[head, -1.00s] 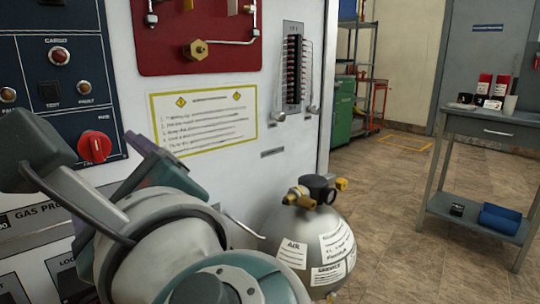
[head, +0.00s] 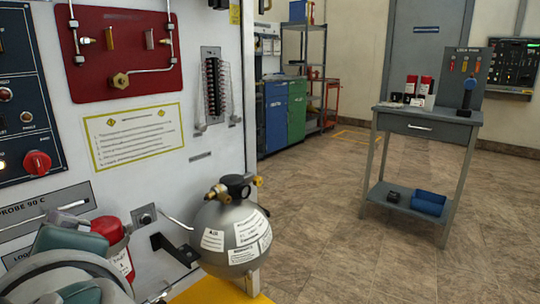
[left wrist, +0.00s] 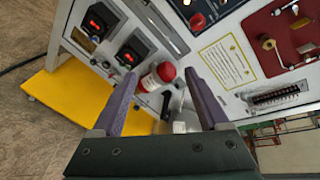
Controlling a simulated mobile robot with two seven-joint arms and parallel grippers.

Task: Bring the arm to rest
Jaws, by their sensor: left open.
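My left arm (head: 65,275) shows at the lower left of the head view, in front of the trainer panel; its fingertips are not clear there. In the left wrist view my left gripper (left wrist: 158,92) is open, with its two purple-grey fingers spread apart and nothing between them in grip. Beyond the fingers, apart from them, is a red-topped bottle (left wrist: 158,78) by the panel. That bottle also shows in the head view (head: 118,250), partly hidden by my arm. My right gripper is not in view.
A round grey air tank (head: 235,238) stands at the panel's right on a yellow base (head: 215,290). The white panel carries a red board (head: 118,45) and a red knob (head: 38,163). A grey side table (head: 425,125) stands at the right. The floor between is clear.

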